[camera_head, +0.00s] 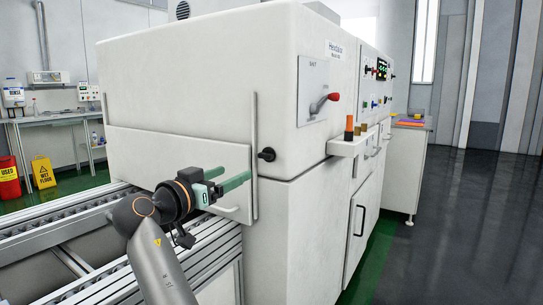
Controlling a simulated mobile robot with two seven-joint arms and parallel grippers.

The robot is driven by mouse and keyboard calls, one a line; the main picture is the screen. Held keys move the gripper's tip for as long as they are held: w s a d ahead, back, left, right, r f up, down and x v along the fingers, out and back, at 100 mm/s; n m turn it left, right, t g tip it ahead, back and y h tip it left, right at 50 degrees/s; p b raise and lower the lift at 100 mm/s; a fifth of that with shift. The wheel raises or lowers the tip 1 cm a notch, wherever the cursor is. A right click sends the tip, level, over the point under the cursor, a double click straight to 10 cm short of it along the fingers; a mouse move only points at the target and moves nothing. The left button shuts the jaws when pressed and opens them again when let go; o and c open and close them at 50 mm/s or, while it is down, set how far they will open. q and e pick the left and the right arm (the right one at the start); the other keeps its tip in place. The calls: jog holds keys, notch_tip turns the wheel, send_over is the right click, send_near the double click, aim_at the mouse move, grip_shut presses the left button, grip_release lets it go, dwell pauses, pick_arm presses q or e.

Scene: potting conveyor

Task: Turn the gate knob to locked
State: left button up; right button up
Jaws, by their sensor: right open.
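A small black knob (267,154) sits on the white machine's front corner, beside a vertical rail. It looks like the gate knob; its locked mark is too small to make out. A white gate panel (165,150) with a low handle closes the machine's end over the conveyor. My right gripper (234,176) is open and empty, with its teal fingers in front of the gate panel. It is to the left of the knob and a little lower, apart from it in the picture. My left gripper is not in view.
A grey plate with a red-tipped lever (326,101) is on the machine's side. A small shelf (348,146) juts out there, holding an orange-and-black item. Roller conveyor (70,225) runs at lower left. The dark floor (460,220) at right is clear.

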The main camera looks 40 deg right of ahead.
aim_at(263, 157)
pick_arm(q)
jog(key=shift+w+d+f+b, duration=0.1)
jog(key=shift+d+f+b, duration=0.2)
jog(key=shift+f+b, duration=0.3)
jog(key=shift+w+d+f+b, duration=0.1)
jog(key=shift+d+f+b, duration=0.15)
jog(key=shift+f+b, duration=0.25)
pick_arm(e)
jog(key=shift+m+g, duration=0.3)
jog(key=x, duration=0.8)
jog(key=r+x, duration=0.1)
jog(key=x, duration=0.3)
jog(key=shift+d, duration=0.2)
jog(key=shift+r, duration=0.1)
grip_shut()
